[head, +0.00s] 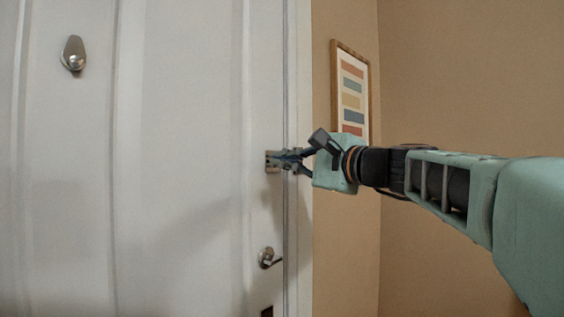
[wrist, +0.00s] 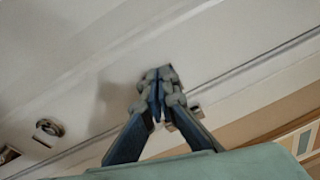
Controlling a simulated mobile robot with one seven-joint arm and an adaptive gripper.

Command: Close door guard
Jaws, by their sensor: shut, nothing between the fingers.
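The white door (head: 180,150) fills the left of the head view, with its edge against the frame on the right. A small metal piece (wrist: 194,109) shows just right of the fingers. I cannot tell whether the fingers touch the guard, or how its moving part lies.
A metal oval fitting (head: 73,53) is high on the door. A framed striped picture (head: 352,90) hangs on the tan wall (head: 470,80), close behind my gripper. The door face left of the guard is clear.

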